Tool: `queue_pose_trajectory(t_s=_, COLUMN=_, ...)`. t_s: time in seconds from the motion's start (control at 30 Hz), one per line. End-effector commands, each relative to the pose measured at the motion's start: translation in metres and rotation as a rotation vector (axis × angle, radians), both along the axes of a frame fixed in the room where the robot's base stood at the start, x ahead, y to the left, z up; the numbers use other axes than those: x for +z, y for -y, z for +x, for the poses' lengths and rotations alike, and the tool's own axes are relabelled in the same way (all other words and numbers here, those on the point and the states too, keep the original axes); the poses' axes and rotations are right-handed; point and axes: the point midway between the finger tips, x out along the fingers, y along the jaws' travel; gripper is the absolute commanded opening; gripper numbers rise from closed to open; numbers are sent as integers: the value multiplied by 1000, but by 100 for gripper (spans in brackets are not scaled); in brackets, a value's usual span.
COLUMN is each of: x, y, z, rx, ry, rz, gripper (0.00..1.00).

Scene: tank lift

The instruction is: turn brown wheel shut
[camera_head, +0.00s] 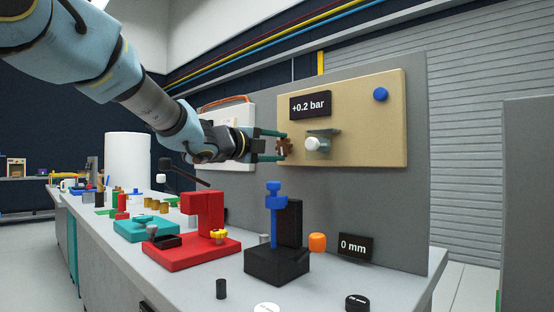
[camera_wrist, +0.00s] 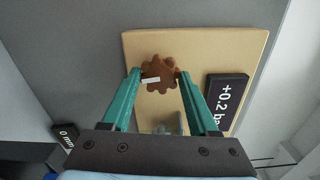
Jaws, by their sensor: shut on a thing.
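The brown wheel (camera_head: 284,148) is a lobed handwheel at the left part of the tan panel (camera_head: 370,120). It also shows in the wrist view (camera_wrist: 160,74), with a small white mark on it. My gripper (camera_head: 284,146) reaches it from the left, and its two teal fingers (camera_wrist: 158,84) lie on either side of the wheel's rim, shut on it. A black sign (camera_head: 310,105) on the panel reads "+0.2 bar". A white round knob (camera_head: 314,144) on a grey bracket sits just right of the wheel. The wheel's mounting is hidden behind it.
A blue knob (camera_head: 380,95) is at the panel's upper right. Below, the bench holds a black stand with a blue screw part (camera_head: 274,205), an orange knob (camera_head: 317,243), a "0 mm" sign (camera_head: 355,246) and a red press (camera_head: 203,215). A grey board (camera_head: 410,215) backs the panel.

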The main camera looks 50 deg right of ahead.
Motion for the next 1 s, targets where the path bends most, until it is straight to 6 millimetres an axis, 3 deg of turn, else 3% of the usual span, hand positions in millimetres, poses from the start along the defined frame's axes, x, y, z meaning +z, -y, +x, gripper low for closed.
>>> queue_pose_trajectory(t_s=0.33, x=-2, y=0, z=0, rx=-1, ry=131, rz=-6, gripper=5)
queue_pose_trajectory(t_s=0.87, x=-1, y=0, z=0, rx=-2, ry=153, rz=-6, gripper=5)
queue_pose_trajectory(t_s=0.9, x=-1, y=0, z=-1, rx=-2, ry=153, rz=-6, gripper=64)
queue_pose_trajectory(t_s=1.0, x=-1, y=0, z=0, rx=-2, ry=153, rz=-6, gripper=75)
